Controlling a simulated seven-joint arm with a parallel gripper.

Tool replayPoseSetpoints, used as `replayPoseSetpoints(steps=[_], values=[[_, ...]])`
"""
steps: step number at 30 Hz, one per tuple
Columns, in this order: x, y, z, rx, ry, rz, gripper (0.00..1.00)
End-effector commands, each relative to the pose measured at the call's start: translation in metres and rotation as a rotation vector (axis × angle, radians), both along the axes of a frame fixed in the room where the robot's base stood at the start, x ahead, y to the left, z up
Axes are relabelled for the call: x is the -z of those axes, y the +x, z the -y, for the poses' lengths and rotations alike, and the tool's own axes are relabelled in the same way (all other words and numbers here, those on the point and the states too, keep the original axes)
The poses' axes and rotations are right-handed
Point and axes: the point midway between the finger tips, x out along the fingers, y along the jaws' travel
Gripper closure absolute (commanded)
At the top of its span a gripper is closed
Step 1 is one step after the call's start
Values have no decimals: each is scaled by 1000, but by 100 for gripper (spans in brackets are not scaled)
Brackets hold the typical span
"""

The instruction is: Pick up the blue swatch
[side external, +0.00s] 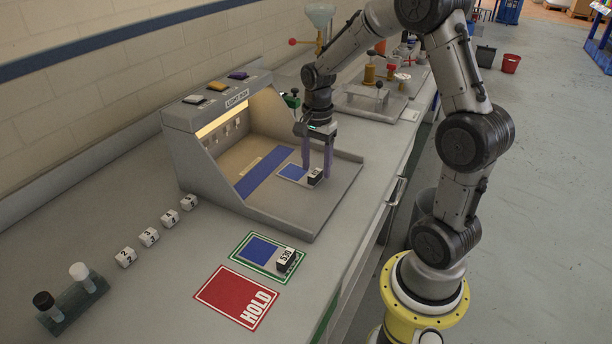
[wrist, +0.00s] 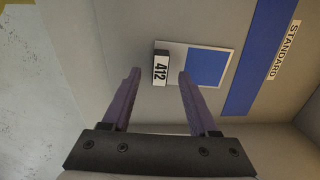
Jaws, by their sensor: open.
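A blue swatch (side external: 291,172) on a pale card lies on the light box floor, with a small block numbered 412 (wrist: 160,69) at one end of the card. The swatch also shows in the wrist view (wrist: 206,67), right of the block. My gripper (side external: 317,172) is open and points down over the block end of the card. In the wrist view its fingertips (wrist: 158,74) appear on either side of the block; contact cannot be told. A second blue swatch (side external: 258,249) with a numbered block (side external: 286,260) lies on a green-bordered mat outside the box.
The light box (side external: 184,165) has a side wall and hood around its floor. A blue strip (side external: 270,172) labelled STANDARD (wrist: 283,50) lies behind the card. A red HOLD mat (side external: 235,296), several number cubes (side external: 149,237) and a vial rack (side external: 75,305) stand on the bench.

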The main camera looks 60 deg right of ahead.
Motion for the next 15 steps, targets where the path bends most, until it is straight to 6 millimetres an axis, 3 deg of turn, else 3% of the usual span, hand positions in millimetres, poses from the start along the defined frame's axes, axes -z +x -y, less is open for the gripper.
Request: replayPoseSetpoints(steps=[3, 11, 15], values=[[10, 0, 0, 0, 0, -1, 40], [12, 0, 0, 0, 0, 0, 40], [12, 0, 0, 0, 0, 0, 65]])
